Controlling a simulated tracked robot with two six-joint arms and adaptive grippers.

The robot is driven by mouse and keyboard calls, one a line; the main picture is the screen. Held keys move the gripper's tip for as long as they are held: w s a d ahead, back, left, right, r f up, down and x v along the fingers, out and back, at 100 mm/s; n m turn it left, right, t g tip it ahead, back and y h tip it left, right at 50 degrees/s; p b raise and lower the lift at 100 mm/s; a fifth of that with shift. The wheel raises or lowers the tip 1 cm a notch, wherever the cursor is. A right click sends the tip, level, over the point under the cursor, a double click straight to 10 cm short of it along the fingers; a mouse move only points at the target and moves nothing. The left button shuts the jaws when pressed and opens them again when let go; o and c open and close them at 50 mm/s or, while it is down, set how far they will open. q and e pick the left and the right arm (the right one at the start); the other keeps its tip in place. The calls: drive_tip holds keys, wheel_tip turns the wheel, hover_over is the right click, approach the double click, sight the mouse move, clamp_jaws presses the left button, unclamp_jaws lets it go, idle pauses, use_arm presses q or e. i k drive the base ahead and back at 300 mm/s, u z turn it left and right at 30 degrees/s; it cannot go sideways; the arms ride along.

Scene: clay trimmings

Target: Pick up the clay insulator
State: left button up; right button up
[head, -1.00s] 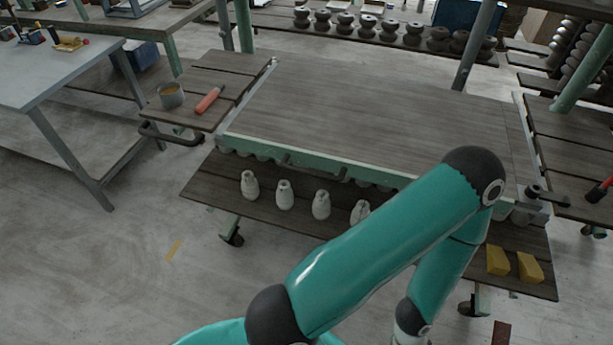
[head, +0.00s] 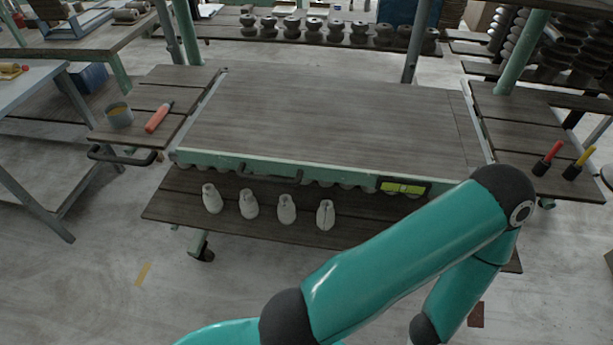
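Several pale grey-white clay insulators stand in a row on the lower shelf of the wooden cart. From left to right they include one at the left end (head: 211,199), a second (head: 248,204), a third (head: 286,209) and a fourth (head: 325,215) with a dark line down its front. All stand upright and apart. Neither gripper is in view. One of my teal arms crosses the lower right of the head view in front of the cart and bends down out of the picture. It hides the shelf's right part.
The cart's wooden top (head: 330,125) is bare. A green-yellow level (head: 403,187) is at its front edge.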

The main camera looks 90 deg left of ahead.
sight(213, 201)
drive_tip(key=u, duration=0.15)
drive_tip(key=k, duration=2.2)
drive_tip(key=z, duration=1.1)
drive_tip(key=i, duration=0.15)
drive_tip(key=u, duration=3.7)
drive_tip(key=i, duration=1.2)
drive_tip(key=z, duration=0.35)
